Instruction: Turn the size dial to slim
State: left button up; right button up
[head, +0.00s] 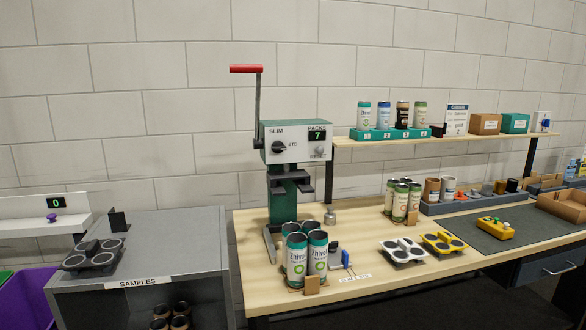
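The size dial (279,147) is a black knob on the light front panel of a green press-like machine (283,206). The word SLIM stands above the dial and STD to its right. The dial's pointer seems to face right toward STD, but it is small in view. A counter (317,135) marked PACKS reads 7 at the panel's right, above a round RESET button (319,152). Neither of my grippers is in view.
A red-handled lever (247,69) rises at the machine's left. Several tall cans (296,258) stand in front of its base on the wooden table (375,277). A grey samples cabinet (190,255) stands left. A shelf (440,139) with cans is at right.

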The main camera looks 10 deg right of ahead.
aim_at(277, 146)
jog(key=i+l, duration=0.1)
jog(key=l, duration=0.2)
jog(key=i+l, duration=0.15)
jog(key=l, duration=0.2)
jog(key=i+l, duration=0.1)
jog(key=l, duration=0.2)
jog(key=i+l+u, duration=0.1)
jog(key=l, duration=0.25)
